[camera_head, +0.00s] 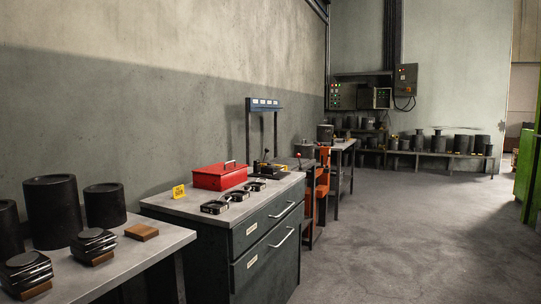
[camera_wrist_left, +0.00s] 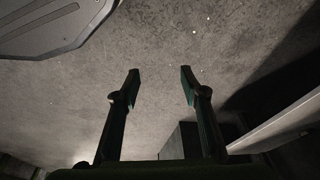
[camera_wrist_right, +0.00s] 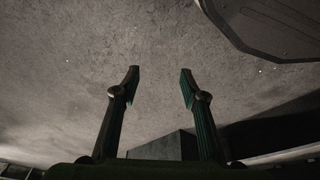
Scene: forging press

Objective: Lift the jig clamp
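No thing in view is surely the jig clamp. In the head view, a small dark device (camera_head: 269,168) with upright levers and a yellowish part stands at the back of the grey workbench, below a blue-topped stand. Several small black open-framed pieces (camera_head: 214,207) lie in a row along the bench top; their kind is too small to tell. My left gripper (camera_wrist_left: 160,75) is open and empty above the floor in the left wrist view. My right gripper (camera_wrist_right: 160,77) is open and empty above the floor in the right wrist view. Neither gripper shows in the head view.
A red toolbox (camera_head: 220,178) and a yellow sign (camera_head: 179,191) stand on the workbench (camera_head: 165,206), which has drawers. A nearer table (camera_head: 110,262) holds black cylinders (camera_head: 53,210), dark stacked blocks and a wooden block (camera_head: 141,232). The concrete floor (camera_head: 400,240) at right is clear.

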